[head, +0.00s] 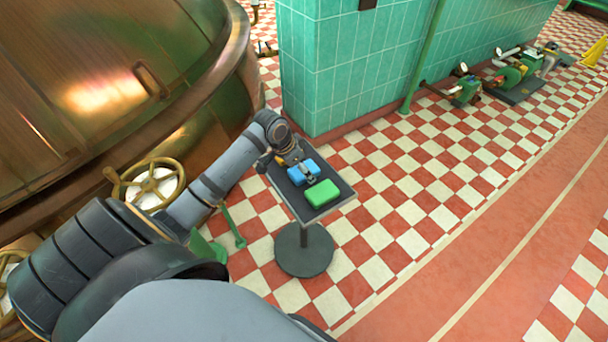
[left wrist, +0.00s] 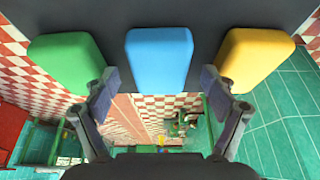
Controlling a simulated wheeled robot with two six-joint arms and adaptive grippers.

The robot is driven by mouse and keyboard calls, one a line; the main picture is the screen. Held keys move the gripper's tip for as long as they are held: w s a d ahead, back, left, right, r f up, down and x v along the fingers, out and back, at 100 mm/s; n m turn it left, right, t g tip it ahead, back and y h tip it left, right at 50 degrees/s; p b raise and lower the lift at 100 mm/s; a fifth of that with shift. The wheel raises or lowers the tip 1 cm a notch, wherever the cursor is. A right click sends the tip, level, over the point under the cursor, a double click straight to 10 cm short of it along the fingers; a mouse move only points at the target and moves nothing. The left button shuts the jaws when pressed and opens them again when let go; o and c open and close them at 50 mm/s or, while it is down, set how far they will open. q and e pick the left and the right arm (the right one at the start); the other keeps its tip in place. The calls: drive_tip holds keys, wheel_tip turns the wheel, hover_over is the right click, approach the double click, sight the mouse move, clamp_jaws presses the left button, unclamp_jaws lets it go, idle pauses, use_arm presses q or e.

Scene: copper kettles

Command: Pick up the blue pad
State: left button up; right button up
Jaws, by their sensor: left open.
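The blue pad (head: 303,172) lies on the dark top of a small pedestal table (head: 336,202), between a green pad (head: 322,193) and a yellow pad mostly hidden by my arm in the head view. In the left wrist view the blue pad (left wrist: 159,58) is in the middle, the green pad (left wrist: 68,62) left and the yellow pad (left wrist: 256,58) right. My left gripper (left wrist: 160,85) is open, its fingers apart on either side of the blue pad's near end. I cannot tell whether they touch it. My right gripper is not in view.
The table has a round base (head: 304,252) on a red and white checkered floor. A large copper kettle (head: 100,80) and a brass handwheel (head: 152,184) are at the left. A teal tiled pillar (head: 325,75) stands behind the table.

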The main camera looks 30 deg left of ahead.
use_arm(q)
drive_tip(key=shift+w+f, duration=0.1)
drive_tip(key=shift+f, duration=0.2)
drive_tip(key=c, duration=1.1)
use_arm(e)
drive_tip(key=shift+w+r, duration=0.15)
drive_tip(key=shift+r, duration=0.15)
use_arm(q)
drive_tip(key=shift+c, duration=0.2)
